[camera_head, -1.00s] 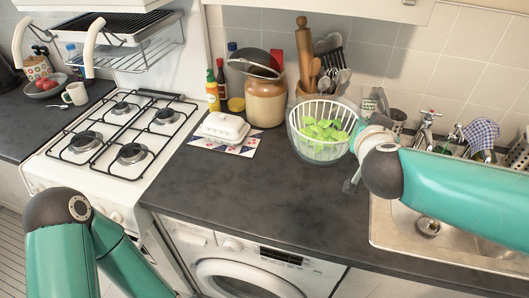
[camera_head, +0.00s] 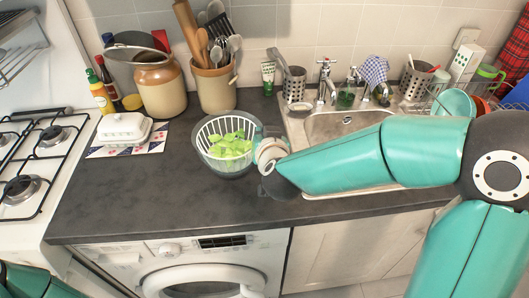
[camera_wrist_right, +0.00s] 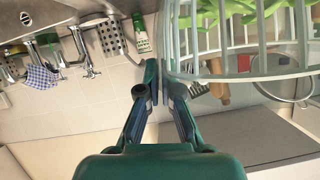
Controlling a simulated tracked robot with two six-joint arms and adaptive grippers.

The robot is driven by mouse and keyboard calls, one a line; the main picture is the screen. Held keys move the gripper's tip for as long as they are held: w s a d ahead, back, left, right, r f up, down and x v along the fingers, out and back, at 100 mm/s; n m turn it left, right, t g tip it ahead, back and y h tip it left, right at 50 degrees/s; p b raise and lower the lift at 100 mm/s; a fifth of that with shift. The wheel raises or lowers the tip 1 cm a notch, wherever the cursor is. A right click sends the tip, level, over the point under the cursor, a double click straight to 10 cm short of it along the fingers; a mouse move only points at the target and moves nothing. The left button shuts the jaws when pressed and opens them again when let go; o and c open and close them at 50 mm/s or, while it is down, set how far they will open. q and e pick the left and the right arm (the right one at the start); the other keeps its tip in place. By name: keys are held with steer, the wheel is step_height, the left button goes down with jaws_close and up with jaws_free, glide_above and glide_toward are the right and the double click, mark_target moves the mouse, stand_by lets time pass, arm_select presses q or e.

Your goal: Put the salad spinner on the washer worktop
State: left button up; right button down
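The salad spinner (camera_head: 207,150) is a clear bowl with a white slatted basket of green leaves. It is upright over the dark worktop (camera_head: 120,205), left of the sink; I cannot tell whether its base touches. My right gripper (camera_head: 268,160) is at the bowl's right side, mostly hidden by its wrist in the head view. In the right wrist view the fingers (camera_wrist_right: 161,88) are close together with the bowl's clear edge between them; the spinner (camera_wrist_right: 245,62) fills the upper right. The washer (camera_head: 190,262) is under the worktop. My left gripper is out of view.
A utensil crock (camera_head: 213,88) and brown jar (camera_head: 160,85) stand behind the spinner. A white butter dish (camera_head: 125,128) is left, beyond it the hob (camera_head: 30,165). The sink (camera_head: 340,125) is right. The worktop's front left is clear.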

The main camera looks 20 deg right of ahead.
steer(key=shift+f+b, duration=0.5)
steer(key=shift+f, duration=1.85)
steer(key=c, duration=1.8)
jaws_free()
steer(key=shift+f, duration=0.15)
steer(key=shift+c, duration=0.2)
steer(key=o, duration=0.5)
steer(key=shift+s, duration=0.1)
